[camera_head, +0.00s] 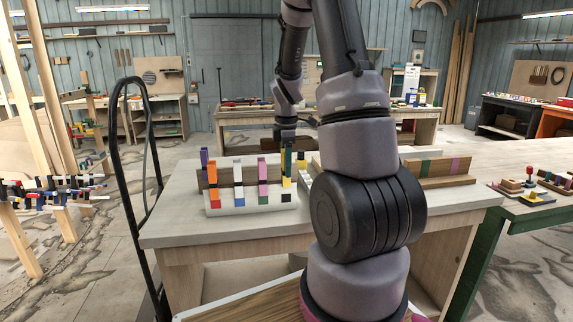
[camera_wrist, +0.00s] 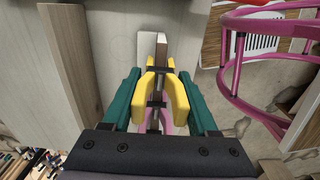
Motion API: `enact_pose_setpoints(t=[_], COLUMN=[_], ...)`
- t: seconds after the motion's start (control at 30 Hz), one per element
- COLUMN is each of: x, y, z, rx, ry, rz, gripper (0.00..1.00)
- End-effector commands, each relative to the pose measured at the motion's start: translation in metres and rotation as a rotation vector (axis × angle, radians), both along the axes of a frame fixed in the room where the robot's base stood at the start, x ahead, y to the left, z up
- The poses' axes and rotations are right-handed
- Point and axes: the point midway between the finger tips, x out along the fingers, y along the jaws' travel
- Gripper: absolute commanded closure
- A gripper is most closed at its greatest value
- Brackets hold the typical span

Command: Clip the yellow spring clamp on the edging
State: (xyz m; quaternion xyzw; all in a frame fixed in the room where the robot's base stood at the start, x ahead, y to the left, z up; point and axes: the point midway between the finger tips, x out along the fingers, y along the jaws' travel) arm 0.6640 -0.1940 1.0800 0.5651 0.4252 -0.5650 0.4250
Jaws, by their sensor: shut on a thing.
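My gripper (camera_wrist: 157,78) has teal fingers, one on each side of the yellow spring clamp (camera_wrist: 176,96), and is shut on it. In the head view my gripper (camera_head: 293,160) is over the right end of the clamp rack (camera_head: 250,208), partly hidden by my arm. A pink part (camera_wrist: 166,121) shows behind the yellow clamp in the wrist view. A brown strip (camera_head: 438,179) with green and purple pieces on it stands on the bench, right of my arm; it looks like the edging. I cannot tell whether the yellow clamp touches the rack.
The rack carries orange (camera_head: 213,177), white (camera_head: 238,175) and pink (camera_head: 262,175) upright clamps. The wooden bench (camera_head: 180,232) is clear at its front left. A black curved rail (camera_head: 128,150) stands left of it. A green-legged table (camera_head: 530,210) with small items stands right.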

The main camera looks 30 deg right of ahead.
Motion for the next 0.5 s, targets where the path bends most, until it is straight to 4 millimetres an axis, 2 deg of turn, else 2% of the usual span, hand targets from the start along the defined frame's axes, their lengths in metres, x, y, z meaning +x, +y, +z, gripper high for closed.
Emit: enact_pose_setpoints(t=[0.5], x=[0.0], y=[-0.0003], z=[-0.0095], rx=[0.0], ry=[0.0], rz=[0.0], gripper=[1.0])
